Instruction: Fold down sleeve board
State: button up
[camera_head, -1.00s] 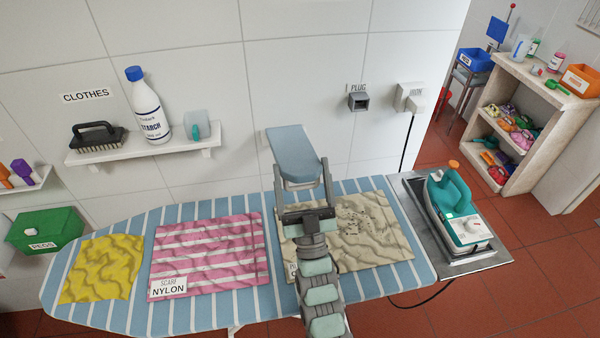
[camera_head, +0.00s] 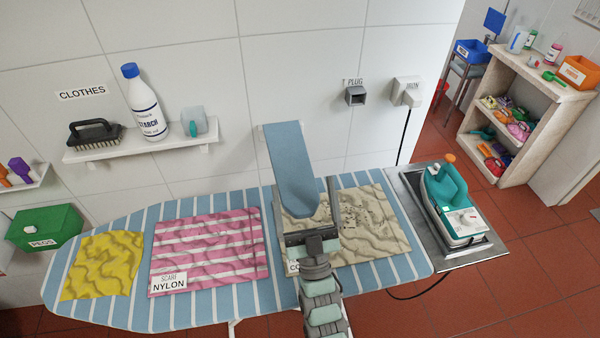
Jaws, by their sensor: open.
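The sleeve board (camera_head: 288,165) is a narrow blue padded board at the wall, above the back of the striped ironing board (camera_head: 215,300). It stands steeply, with its rounded end low and toward me. My gripper (camera_head: 305,190) comes up from the front, over the ironing board. Its right finger shows upright beside the sleeve board's right edge; its left finger is mostly hidden around the board's left edge. The jaws are open, and I cannot tell whether either finger touches the board.
On the ironing board lie a yellow cloth (camera_head: 103,265), a pink striped scarf (camera_head: 210,250) and a beige cloth (camera_head: 375,225). A teal iron (camera_head: 452,205) rests on a metal plate at the right. A wall shelf (camera_head: 140,148) holds a brush, a starch bottle and a cup.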

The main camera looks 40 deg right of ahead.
jog(key=s+a, duration=0.4)
jog(key=s, duration=0.3)
jog(key=shift+s+a+p, duration=0.15)
jog(key=shift+a+p, duration=0.05)
jog(key=shift+p, duration=0.2)
